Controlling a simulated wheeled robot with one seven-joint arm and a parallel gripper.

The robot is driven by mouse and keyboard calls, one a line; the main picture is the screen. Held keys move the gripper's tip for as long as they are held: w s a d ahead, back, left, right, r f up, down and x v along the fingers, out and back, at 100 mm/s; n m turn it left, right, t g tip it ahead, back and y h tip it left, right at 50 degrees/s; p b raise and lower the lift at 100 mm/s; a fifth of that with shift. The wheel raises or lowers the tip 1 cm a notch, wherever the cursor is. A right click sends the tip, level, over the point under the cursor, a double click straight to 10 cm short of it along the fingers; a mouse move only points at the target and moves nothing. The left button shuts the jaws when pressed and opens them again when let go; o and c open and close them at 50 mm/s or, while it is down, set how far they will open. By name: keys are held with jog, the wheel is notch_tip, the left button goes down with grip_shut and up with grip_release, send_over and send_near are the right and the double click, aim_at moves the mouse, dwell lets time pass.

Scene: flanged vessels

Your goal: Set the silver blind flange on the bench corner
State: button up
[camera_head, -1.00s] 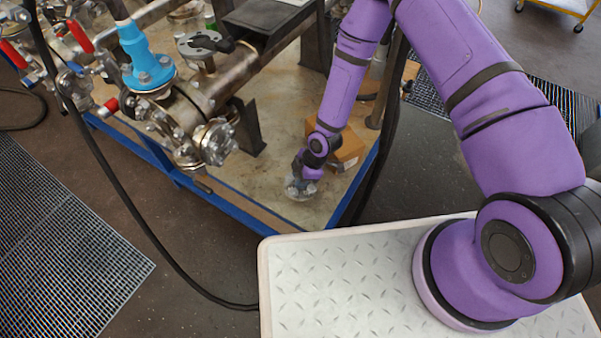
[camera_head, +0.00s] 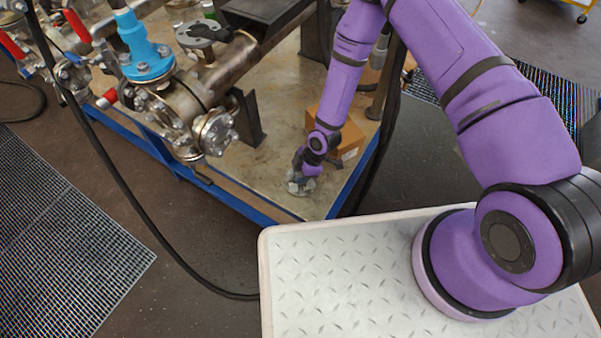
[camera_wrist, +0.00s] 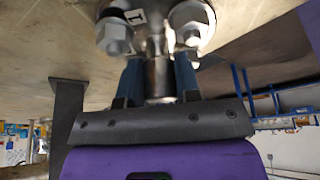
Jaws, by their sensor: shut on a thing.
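The silver blind flange (camera_head: 299,187) is at the near corner of the bench (camera_head: 262,190), partly hidden by my gripper. My gripper (camera_wrist: 157,78) is shut on the flange's metal stem (camera_wrist: 158,62), with a blue-grey finger on each side. In the wrist view the picture is upside down: bolt heads with washers (camera_wrist: 190,22) show beyond the fingers, and the bench top spreads close above them. In the head view my gripper (camera_head: 300,176) points down at the bench top. I cannot tell whether the flange touches the bench.
A cardboard box (camera_head: 345,135) stands just behind my gripper. Steel piping with a bolted end flange (camera_head: 213,132) and a blue fitting (camera_head: 145,55) lies to the left. A black hose (camera_head: 130,205) hangs in front of the bench. The blue bench edge (camera_head: 250,212) is close by.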

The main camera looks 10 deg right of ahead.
jog(key=shift+f, duration=0.45)
jog(key=o, duration=1.6)
jog(key=shift+r, duration=3.5)
